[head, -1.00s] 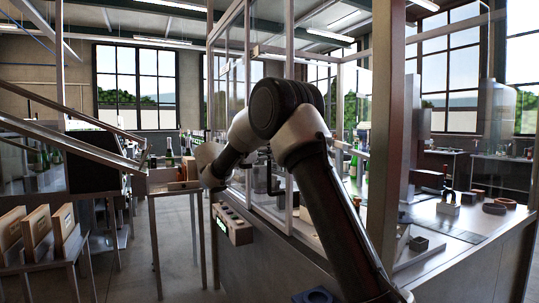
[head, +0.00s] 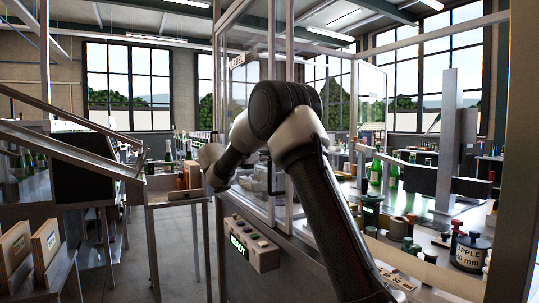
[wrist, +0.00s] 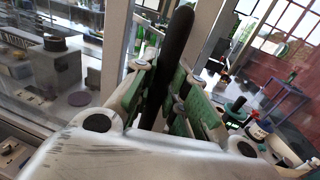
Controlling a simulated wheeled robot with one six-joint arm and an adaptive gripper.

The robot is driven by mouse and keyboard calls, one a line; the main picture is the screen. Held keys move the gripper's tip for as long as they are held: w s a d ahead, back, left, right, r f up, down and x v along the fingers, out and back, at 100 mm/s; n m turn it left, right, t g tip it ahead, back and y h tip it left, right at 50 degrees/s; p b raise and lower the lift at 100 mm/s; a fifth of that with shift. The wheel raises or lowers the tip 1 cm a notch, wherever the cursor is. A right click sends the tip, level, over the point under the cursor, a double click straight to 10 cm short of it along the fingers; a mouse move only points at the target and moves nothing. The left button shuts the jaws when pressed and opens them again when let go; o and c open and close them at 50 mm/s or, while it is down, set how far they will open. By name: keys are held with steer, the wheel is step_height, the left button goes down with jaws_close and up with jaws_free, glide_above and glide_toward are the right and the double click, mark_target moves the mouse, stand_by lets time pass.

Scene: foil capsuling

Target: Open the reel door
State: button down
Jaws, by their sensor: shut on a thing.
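My gripper (wrist: 176,88) shows in the wrist view, its green-padded fingers closed on both sides of a black upright bar, the door handle (wrist: 180,40). In the head view my arm hides most of the gripper. A dark bent bar (head: 272,182), apparently the same handle, shows just right of the wrist. Glass panels in pale metal frames (head: 283,110) stand behind the arm. Which panel edges belong to the reel door, and how far it is open, I cannot tell.
A control box reading READY (head: 252,245) juts out below the arm. A large metal post (head: 515,190) stands close at the right. Wooden boxes (head: 47,242) are at the left; floor shows between.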

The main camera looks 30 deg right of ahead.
steer(key=shift+w, duration=0.25)
steer(key=c, duration=1.4)
jaws_free()
steer(key=v, duration=1.2)
steer(key=shift+s, duration=0.1)
